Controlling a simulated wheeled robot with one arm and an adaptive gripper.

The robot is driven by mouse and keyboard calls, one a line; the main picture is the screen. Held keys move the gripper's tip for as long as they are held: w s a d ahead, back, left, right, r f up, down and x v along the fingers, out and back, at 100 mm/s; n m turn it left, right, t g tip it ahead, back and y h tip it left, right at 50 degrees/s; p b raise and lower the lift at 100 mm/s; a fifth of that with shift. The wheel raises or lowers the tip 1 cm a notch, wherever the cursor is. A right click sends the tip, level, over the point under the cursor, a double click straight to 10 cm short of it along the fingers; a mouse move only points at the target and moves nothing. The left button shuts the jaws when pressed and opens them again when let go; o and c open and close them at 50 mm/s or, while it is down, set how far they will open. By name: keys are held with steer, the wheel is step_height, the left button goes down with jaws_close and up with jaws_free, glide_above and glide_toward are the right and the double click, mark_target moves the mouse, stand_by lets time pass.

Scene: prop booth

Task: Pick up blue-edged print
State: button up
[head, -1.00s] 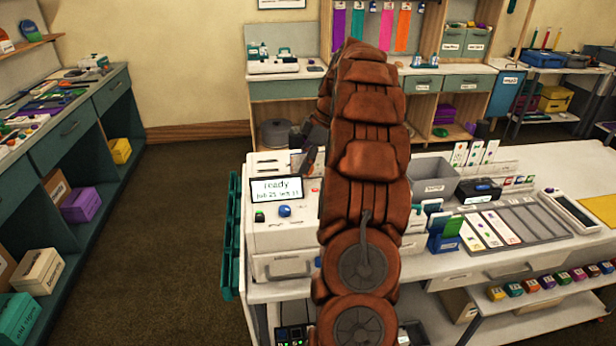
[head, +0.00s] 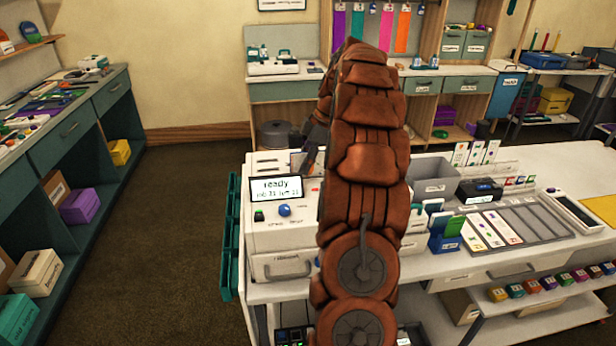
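My gripper (head: 309,156) is mostly hidden behind my brown padded arm. Only a dark part shows, above the back of the white printer-like machine (head: 286,236) with a "ready" screen; whether it is open or holds anything cannot be seen. I cannot pick out a blue-edged print for certain. Small prints (head: 483,231) lie in the left slots of a grey tray (head: 548,218). Several upright cards (head: 475,153) stand at the back of the table. A blue holder (head: 444,239) with cards stands beside my arm. Edge colours are too small to tell.
A grey bin (head: 433,186) and a black device (head: 479,190) stand on the white table right of my arm. A teal rack (head: 231,238) hangs at the machine's left side. The floor (head: 178,230) between it and the left counter (head: 58,150) is clear.

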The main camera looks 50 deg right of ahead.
steer(key=shift+c, duration=0.4)
jaws_close()
steer(key=shift+r+p, duration=0.4)
steer(key=shift+p, duration=0.45)
steer(key=shift+r+b, duration=0.55)
steer(key=shift+r, duration=0.25)
steer(key=shift+r+p, duration=0.65)
steer(key=shift+r, duration=3.4)
